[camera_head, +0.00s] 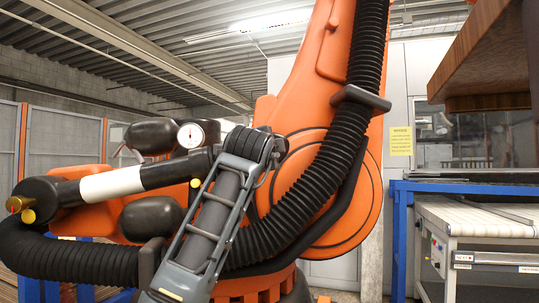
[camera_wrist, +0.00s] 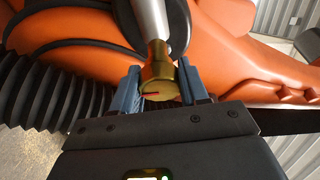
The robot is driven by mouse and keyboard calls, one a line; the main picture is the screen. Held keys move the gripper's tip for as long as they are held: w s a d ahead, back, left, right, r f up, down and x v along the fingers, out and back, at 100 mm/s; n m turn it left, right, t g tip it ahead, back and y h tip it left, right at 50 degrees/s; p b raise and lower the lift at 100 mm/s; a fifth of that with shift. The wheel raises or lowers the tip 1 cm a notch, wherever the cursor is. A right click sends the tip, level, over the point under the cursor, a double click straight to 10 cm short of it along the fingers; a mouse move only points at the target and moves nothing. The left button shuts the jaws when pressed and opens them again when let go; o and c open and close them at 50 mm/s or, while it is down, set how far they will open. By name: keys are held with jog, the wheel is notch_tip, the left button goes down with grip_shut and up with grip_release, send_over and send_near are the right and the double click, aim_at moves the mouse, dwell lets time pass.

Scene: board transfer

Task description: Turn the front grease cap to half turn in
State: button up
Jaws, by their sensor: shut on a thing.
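In the wrist view, a brass grease cap (camera_wrist: 158,88) with a short red mark on its face sits at the end of a pale metal rod. My gripper (camera_wrist: 159,76) has its two blue fingers on either side of the cap and is shut on it. The red mark lies nearly level in that view. In the head view, a brass cap (camera_head: 14,204) and a yellow cap (camera_head: 28,216) show at the far left end of a black and white cylinder. I cannot make out my gripper in the head view, nor tell which cap there it holds.
A large orange industrial arm (camera_head: 331,205) with a thick black ribbed hose (camera_head: 318,180) fills the middle. A round dial gauge (camera_head: 190,135) sits above the cylinder. A conveyor (camera_head: 480,219) stands at the right. In the wrist view, ribbed hose (camera_wrist: 58,100) lies close left of the fingers.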

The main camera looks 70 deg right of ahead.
jog(key=shift+m+g+y, duration=0.3)
jog(key=shift+m, duration=0.7)
jog(key=o, duration=1)
jog(key=shift+o, duration=0.2)
jog(key=v, duration=0.7)
jog(key=shift+a, duration=0.35)
